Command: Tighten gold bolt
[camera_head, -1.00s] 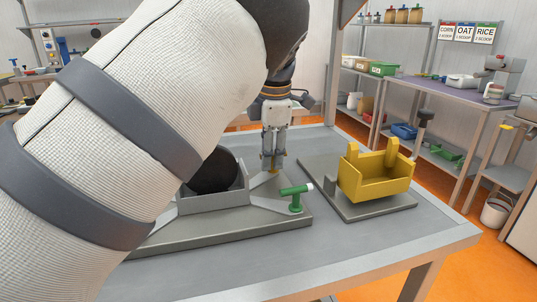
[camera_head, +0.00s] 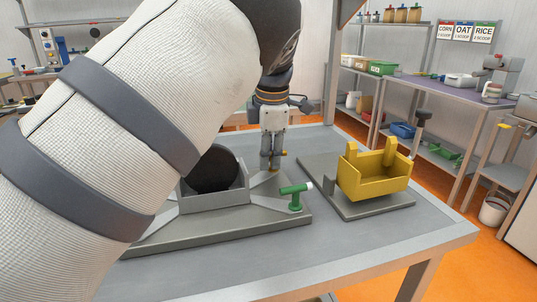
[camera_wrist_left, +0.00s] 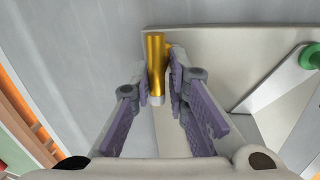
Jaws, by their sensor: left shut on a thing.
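The gold bolt (camera_wrist_left: 156,58) has a T-shaped handle; it also shows beside the fingers in the head view (camera_head: 284,153). It stands at the far corner of a grey fixture plate (camera_head: 240,231). My left gripper (camera_head: 271,165) points down over it from above. In the left wrist view the fingers (camera_wrist_left: 158,82) are closed in on the bar of the gold bolt, one on each side. The bolt's lower part is hidden by the fingers and plate. My right gripper is not in view.
A green T-handled bolt (camera_head: 296,191) stands at the fixture's near right corner. A black round thing (camera_head: 214,172) sits in the fixture's cradle. A yellow bin (camera_head: 372,183) on its own grey base is to the right. My left arm covers the left side.

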